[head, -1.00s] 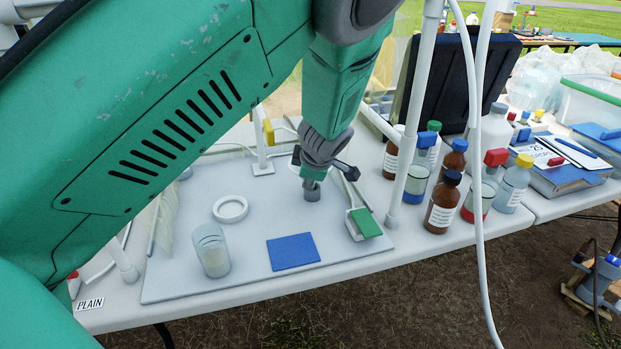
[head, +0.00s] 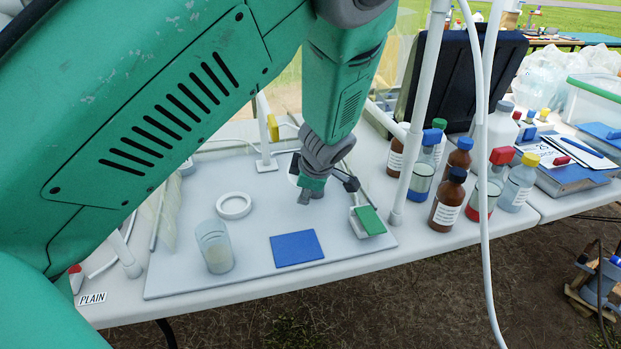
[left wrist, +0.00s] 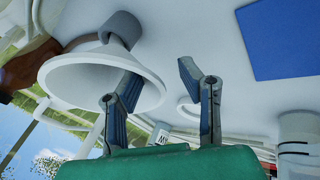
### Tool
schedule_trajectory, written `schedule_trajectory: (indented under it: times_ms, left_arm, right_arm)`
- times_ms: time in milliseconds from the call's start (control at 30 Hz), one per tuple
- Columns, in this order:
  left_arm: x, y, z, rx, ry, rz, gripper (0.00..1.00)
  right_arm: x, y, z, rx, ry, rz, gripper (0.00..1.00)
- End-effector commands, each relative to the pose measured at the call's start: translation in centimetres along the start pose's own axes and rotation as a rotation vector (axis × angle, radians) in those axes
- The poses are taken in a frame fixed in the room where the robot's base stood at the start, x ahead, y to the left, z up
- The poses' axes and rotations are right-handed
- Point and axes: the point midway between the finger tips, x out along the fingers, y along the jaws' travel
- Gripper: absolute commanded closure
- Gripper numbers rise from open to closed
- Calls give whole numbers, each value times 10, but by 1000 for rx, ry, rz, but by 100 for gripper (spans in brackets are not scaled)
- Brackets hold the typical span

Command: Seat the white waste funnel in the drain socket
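The white funnel (left wrist: 100,75) is large in the left wrist view, which looks upside down. Its stem end meets a short grey cylinder (left wrist: 122,28) against the pale surface, apparently the drain socket; the depth of the fit cannot be told. My left gripper (left wrist: 158,88) is open with nothing between its fingertips. One finger overlaps the funnel's rim in the picture; contact cannot be told. In the head view my left gripper (head: 306,194) is low over the tray, and a white edge behind it, likely the funnel (head: 293,164), is mostly hidden. My right gripper is not in view.
On the grey tray (head: 190,278) are a white ring (head: 234,206), a beaker (head: 214,247), a blue mat (head: 296,248) and a green-topped block (head: 370,221). Several bottles (head: 447,200) crowd the right. A white post (head: 415,130) and a hose stand near the arm.

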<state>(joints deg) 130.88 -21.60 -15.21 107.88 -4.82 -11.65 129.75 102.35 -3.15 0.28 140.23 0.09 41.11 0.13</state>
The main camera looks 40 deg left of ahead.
Motion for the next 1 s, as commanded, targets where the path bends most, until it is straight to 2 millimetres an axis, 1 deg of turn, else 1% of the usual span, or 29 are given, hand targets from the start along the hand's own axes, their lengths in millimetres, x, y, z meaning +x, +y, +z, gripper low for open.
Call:
schedule_trajectory:
  times_ms: [33,133,267,600,733,867,1000]
  left_arm:
    - [-54,35,11,-3,-35,99,69]
    - [-66,32,9,-7,-33,91,69]
    - [-74,29,6,-9,-29,84,69]
    - [-76,28,6,-10,-28,81,69]
    - [-73,28,6,-9,-28,82,69]
    - [-60,30,9,-6,-30,87,69]
    - [-38,35,13,1,-33,97,69]
  right_arm:
    - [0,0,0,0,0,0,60]
    - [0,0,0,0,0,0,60]
    - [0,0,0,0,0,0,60]
    - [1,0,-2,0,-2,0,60]
    - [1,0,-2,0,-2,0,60]
    - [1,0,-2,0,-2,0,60]
    - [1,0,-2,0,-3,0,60]
